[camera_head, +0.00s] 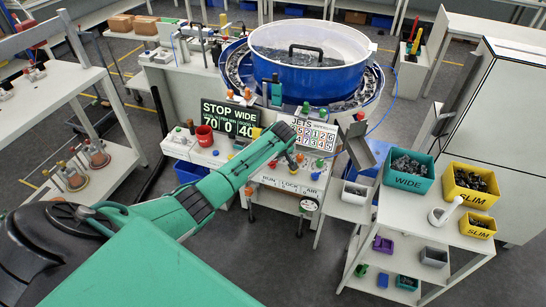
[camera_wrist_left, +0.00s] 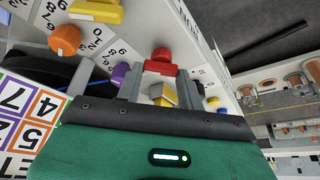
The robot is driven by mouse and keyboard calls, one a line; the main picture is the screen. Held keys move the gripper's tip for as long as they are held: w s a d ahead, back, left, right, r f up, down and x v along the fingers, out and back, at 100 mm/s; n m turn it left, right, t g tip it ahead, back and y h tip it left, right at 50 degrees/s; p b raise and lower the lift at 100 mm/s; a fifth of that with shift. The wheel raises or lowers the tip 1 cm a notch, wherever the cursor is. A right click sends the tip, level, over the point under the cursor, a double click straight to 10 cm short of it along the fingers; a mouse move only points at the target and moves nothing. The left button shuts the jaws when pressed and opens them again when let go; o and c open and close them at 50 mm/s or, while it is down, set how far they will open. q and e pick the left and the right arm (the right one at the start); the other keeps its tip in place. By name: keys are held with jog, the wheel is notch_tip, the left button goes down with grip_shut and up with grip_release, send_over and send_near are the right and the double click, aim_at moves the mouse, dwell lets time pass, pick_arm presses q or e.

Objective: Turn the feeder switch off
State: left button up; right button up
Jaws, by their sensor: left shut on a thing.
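My left arm reaches across the head view, and its gripper (camera_head: 292,150) is over the small white control panel in front of the blue feeder bowl (camera_head: 310,80). In the left wrist view, the two grey fingers (camera_wrist_left: 160,78) are closed about a red switch handle (camera_wrist_left: 160,67). A yellow and silver piece (camera_wrist_left: 160,95) shows between the fingers, nearer the palm. The lettering that would name the red handle as the feeder switch is not readable, and its exact position is hard to tell. My right gripper is not in view.
Close by in the wrist view are a purple knob (camera_wrist_left: 120,72), an orange knob (camera_wrist_left: 64,40) and a yellow handle (camera_wrist_left: 95,12). A red mug (camera_head: 205,136) stands left of the arm. The shelf at right holds a green WIDE bin (camera_head: 408,182) and yellow SLIM bins (camera_head: 470,198).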

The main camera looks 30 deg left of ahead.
pick_arm(q)
jog(key=shift+r, duration=0.1)
dwell(0.3)
jog(key=o, duration=1)
jog(key=b+v, duration=0.3)
jog(key=v, duration=1)
jog(key=shift+d+r, duration=0.25)
jog(key=shift+r, duration=0.05)
